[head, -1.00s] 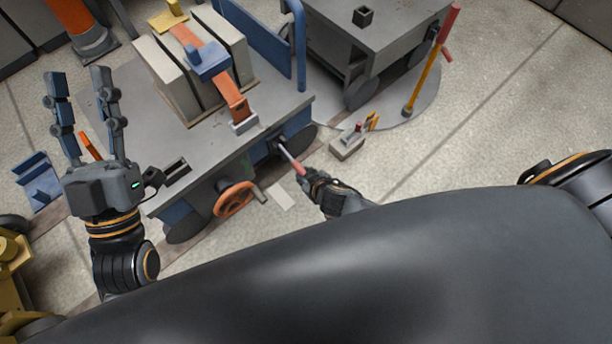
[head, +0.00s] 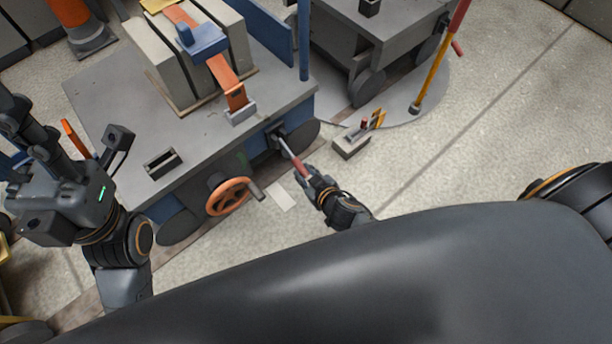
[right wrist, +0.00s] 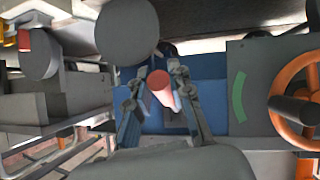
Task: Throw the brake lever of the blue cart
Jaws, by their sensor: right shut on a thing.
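The blue cart (head: 95,95) stands left of centre in the head view, with a grey deck and blue sides. Its brake lever (head: 295,160) sticks out from the near side, a grey shaft with a red grip. My right gripper (head: 308,180) is shut on the red grip. In the right wrist view the red grip (right wrist: 160,86) sits between the two fingers, its end facing the camera. My left gripper (head: 30,135) is at the left edge, away from the lever. Its fingers are seen side-on and partly overlap, so their opening is unclear.
An orange handwheel (head: 229,197) is on the cart's side, left of the lever. Grey blocks under an orange strap (head: 225,80) load the deck. A grey cart (head: 385,40) stands behind. A small lever box (head: 351,143) and a yellow-red post (head: 437,60) are to the right.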

